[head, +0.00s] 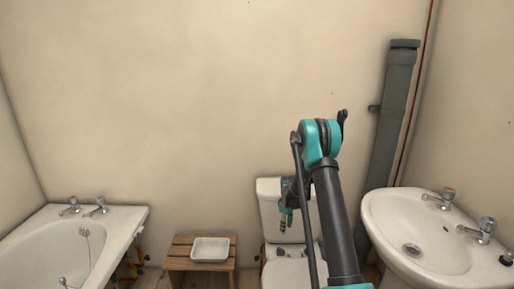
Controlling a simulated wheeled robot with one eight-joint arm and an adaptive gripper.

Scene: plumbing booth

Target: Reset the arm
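My teal and dark grey arm (338,220) rises from the bottom of the head view to a bent elbow (320,140). Beyond the elbow the arm runs away from me and down. My gripper (283,222) appears small, pointing down in front of the white toilet cistern. It is partly hidden by my own arm links, and its fingers are too small to tell whether they are apart or hold anything.
A wooden stool (202,255) bears a white tray (210,249). A bathtub (118,222) is at left, a toilet (270,192) behind my arm, a washbasin (383,205) at right. A grey pipe (394,110) stands against the wall. The wall's upper area is clear.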

